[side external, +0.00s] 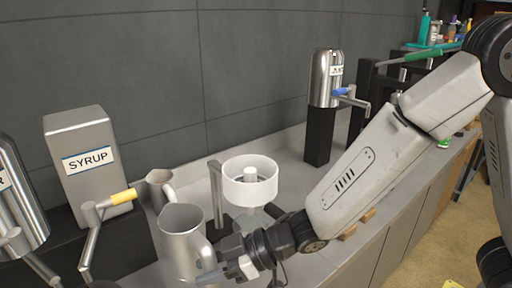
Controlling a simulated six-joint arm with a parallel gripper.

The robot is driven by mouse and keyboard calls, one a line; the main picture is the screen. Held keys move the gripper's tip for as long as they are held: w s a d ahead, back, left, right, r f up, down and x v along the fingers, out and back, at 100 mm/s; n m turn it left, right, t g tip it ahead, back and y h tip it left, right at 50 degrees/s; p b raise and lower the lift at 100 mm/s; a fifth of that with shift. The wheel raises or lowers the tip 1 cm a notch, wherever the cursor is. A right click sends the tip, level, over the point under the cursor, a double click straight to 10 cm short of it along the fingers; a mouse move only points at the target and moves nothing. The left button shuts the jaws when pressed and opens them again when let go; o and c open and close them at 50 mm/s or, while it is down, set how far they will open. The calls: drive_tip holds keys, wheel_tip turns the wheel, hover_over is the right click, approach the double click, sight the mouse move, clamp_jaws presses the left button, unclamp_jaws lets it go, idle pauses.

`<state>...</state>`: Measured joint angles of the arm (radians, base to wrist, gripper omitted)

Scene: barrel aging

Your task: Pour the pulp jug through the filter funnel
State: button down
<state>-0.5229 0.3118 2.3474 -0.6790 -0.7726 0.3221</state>
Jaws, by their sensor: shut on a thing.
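A grey metal jug (178,246) is at the lower middle of the side external view, roughly upright, its handle toward my gripper. My gripper (222,272) is shut on this jug at the handle's lower part; the exact contact is partly hidden by the fingers. Its contents cannot be seen. The white round filter funnel (249,191) with a central post is just behind and to the right of the jug, on a stand. The jug and funnel are apart in the picture. What is under the funnel is partly hidden by my wrist.
A second smaller metal jug (159,184) stands behind the held one. A grey SYRUP dispenser (84,165) with a yellow-handled tap and a steel dispenser (15,200) stand at left. Another steel dispenser (324,78) with a blue handle stands behind. The counter (290,150) is clear between funnel and that dispenser.

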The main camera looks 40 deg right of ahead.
drive_tip(key=w+r+n+g+y, duration=0.1)
drive_tip(key=w+r+n+g, duration=0.2)
drive_tip(key=r, duration=1.6)
drive_tip(key=w+d+r+m+t+h, duration=0.1)
drive_tip(key=w+d+r+m+t, duration=0.25)
drive_tip(key=w+d, duration=0.35)
drive_tip(key=w+d+r+m+t+h, duration=0.2)
drive_tip(key=w+d+r, duration=0.25)
drive_tip(key=d, duration=0.35)
drive_tip(key=w+d+f+m+t+h, duration=0.25)
drive_tip(key=d+f+m+h, duration=0.35)
drive_tip(key=d+f, duration=0.8)
drive_tip(key=s+f+m+h, duration=0.1)
drive_tip(key=s+f, duration=0.3)
drive_tip(key=f, duration=0.4)
drive_tip(key=s+f+m+t+h, duration=0.1)
drive_tip(key=s+f+m+h, duration=0.1)
drive_tip(key=s+f, duration=0.3)
wheel_tip(320, 180, down, 4)
drive_tip(key=shift+d+r+h, duration=0.15)
drive_tip(key=shift+r+h, duration=0.05)
drive_tip(key=shift+h, duration=0.1)
drive_tip(key=shift+w, duration=0.1)
